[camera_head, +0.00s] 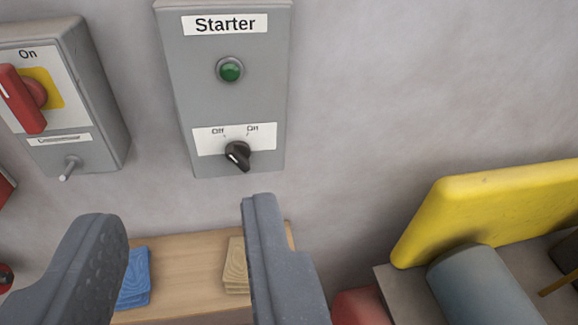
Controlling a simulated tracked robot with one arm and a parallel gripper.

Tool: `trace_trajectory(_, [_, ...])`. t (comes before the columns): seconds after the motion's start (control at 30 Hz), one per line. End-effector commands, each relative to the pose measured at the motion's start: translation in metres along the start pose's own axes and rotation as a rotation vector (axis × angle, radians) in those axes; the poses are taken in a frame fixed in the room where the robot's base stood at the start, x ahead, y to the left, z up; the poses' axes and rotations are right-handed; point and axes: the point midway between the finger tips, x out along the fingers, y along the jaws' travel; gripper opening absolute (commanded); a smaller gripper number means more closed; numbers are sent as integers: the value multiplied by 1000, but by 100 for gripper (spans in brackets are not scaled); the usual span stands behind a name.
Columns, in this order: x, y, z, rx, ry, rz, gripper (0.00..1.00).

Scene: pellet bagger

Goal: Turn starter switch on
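The grey starter box (181,90) is on the wall at the top centre, with a "Starter" label and a round green light or button (230,69). Low on its front is the black rotary starter switch (238,156), under a white plate marked Off at left and On at right. The knob sits at a slant; which mark it points to is hard to tell. My gripper (180,208) is open, its two grey fingers wide apart below the box. Nothing is between the fingertips, and they are apart from the switch.
A second grey box (100,95) marked On, with a red handle (22,97), is at left; a small lever (70,167) sticks out below it. A wooden shelf (190,272) below holds blue and tan stacks. A yellow panel (490,210) and grey cylinder (480,285) are at lower right.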

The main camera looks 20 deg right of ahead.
Motion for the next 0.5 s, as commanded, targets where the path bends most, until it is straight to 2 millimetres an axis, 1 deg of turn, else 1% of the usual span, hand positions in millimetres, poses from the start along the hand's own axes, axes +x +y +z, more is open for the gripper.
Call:
trace_trajectory(0.37, [0,0,0,-1,1,0,34])
trace_trajectory(0.47, [6,0,2,-11,3,0,34])
trace_trajectory(0.5, [12,0,4,-20,6,-1,34])
